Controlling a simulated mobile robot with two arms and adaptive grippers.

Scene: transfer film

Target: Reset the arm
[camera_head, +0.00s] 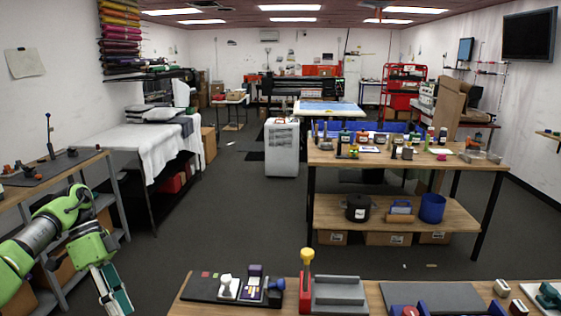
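My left arm (62,220) comes in from the left, green and grey, and bends down at the elbow. Its lower end, with my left gripper (113,290), points down beside the near workbench's left end and runs to the bottom edge of the view. It appears clear of the workbench. The fingertips are not clearly visible, so I cannot tell whether it is open or shut. No held object shows. My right arm and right gripper are not in view.
A near workbench (375,292) along the bottom holds a yellow-knobbed red lever (306,270), a grey block (338,292) and stamps. A side bench (75,168) stands left, close to my arm. A loaded two-tier table (400,163) stands beyond. Dark floor (225,210) between is open.

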